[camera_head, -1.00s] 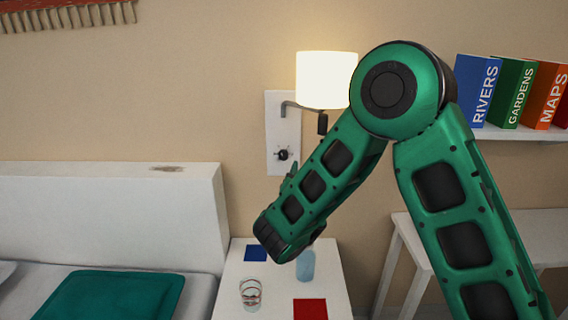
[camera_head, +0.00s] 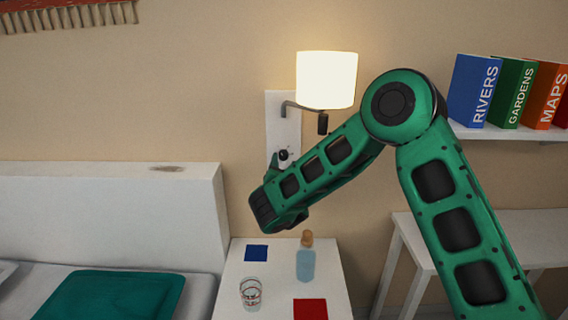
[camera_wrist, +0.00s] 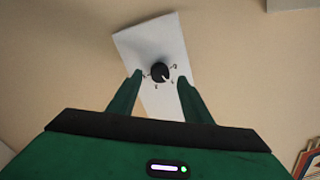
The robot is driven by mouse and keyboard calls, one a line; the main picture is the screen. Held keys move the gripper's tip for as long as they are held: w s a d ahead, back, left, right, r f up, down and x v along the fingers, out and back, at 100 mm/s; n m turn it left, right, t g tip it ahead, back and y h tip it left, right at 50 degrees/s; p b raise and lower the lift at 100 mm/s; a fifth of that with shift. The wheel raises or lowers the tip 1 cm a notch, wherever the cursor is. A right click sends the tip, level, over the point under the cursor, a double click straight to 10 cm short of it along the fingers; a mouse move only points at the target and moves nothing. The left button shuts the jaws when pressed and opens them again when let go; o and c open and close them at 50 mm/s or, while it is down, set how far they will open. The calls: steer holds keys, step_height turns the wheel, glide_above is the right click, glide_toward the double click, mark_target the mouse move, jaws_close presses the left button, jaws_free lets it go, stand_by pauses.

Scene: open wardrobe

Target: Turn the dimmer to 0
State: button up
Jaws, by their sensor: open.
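The dimmer is a round black knob (camera_head: 283,155) low on a white wall plate (camera_head: 284,130) under the lamp. In the wrist view the knob (camera_wrist: 160,72) shows near the top middle, with small marks around it. Its white pointer faces lower right, toward the marks on that side; the figures are too small to read surely. My gripper (camera_wrist: 160,79) is open, its two green fingers on either side of the knob in the picture. I cannot tell whether they touch it. The lamp (camera_head: 326,80) is lit. In the head view my arm hides the plate's lower part.
A bedside table (camera_head: 283,280) below holds a corked bottle (camera_head: 306,258), a glass (camera_head: 250,293), a blue square (camera_head: 256,253) and a red square (camera_head: 310,309). The headboard (camera_head: 110,215) stands left. Books (camera_head: 474,90) sit on a shelf at right.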

mark_target(284, 155)
steer(key=shift+w+a, duration=0.1)
steer(key=shift+w, duration=1.25)
steer(key=c, duration=1.1)
steer(key=shift+o, duration=0.2)
steer(key=shift+n, duration=0.4)
steer(key=n, duration=0.5)
steer(key=shift+s, duration=0.1)
steer(key=n, duration=0.5)
steer(key=shift+f+n+g+h, duration=0.1)
steer(key=shift+n+g+h, duration=0.2)
steer(key=shift+n+g, duration=0.1)
